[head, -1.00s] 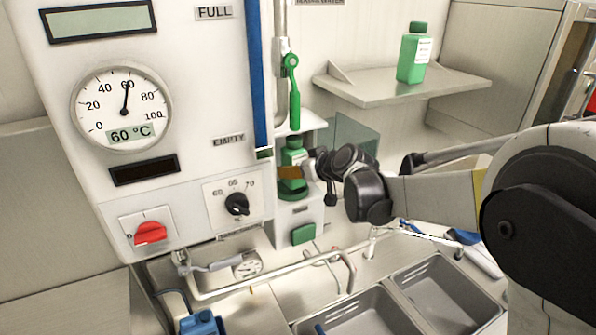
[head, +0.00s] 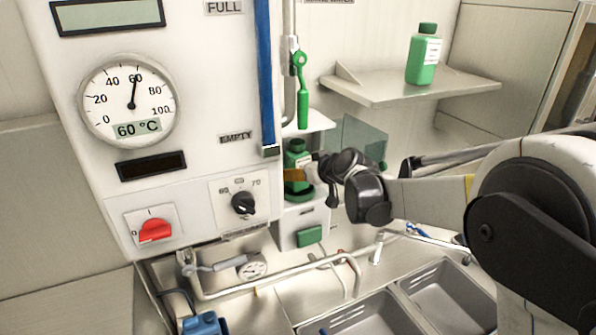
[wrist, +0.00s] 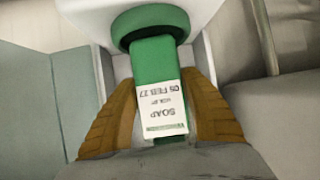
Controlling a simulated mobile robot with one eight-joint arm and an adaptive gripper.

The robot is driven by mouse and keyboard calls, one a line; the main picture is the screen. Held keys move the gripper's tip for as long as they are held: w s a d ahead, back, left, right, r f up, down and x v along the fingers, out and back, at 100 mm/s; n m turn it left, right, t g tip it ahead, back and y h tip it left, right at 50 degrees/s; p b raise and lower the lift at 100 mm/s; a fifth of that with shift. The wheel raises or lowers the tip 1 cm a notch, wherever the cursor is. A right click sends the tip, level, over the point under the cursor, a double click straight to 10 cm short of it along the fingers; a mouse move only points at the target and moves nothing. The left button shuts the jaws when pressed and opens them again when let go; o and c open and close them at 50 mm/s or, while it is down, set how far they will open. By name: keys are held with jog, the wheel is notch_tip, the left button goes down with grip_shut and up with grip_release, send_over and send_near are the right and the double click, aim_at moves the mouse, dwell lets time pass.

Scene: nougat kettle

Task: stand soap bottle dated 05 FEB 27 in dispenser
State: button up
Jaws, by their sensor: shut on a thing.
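A green soap bottle (head: 299,157) is upright inside the white dispenser (head: 287,236), above its green ring-shaped holder (head: 300,195). My gripper (head: 295,175) is shut on the bottle from the right. In the wrist view, the orange fingers (wrist: 160,118) hold both sides of the bottle (wrist: 154,62). Its white label shows upside down and reads SOAP, with a date that looks like 05 FEB 27. The bottle's far end meets the green ring (wrist: 152,20). I cannot tell whether it rests on the holder's floor.
Another green bottle (head: 424,56) with a white label stands on the shelf (head: 385,92) at the upper right. A green lever (head: 302,92) hangs just above the dispenser. A clear panel (head: 362,138) stands behind my wrist. Pipes and sinks (head: 455,283) lie below.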

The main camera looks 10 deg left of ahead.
jog(key=shift+f+b, duration=0.5)
jog(key=o, duration=1.9)
jog(key=s+d+b, duration=0.1)
jog(key=s+d, duration=0.5)
jog(key=shift+s, duration=0.15)
dwell(0.4)
jog(key=shift+d, duration=0.15)
jog(key=s+d, duration=0.5)
jog(key=s, duration=0.2)
jog(key=shift+d, duration=0.15)
dwell(0.5)
jog(key=shift+s, duration=0.1)
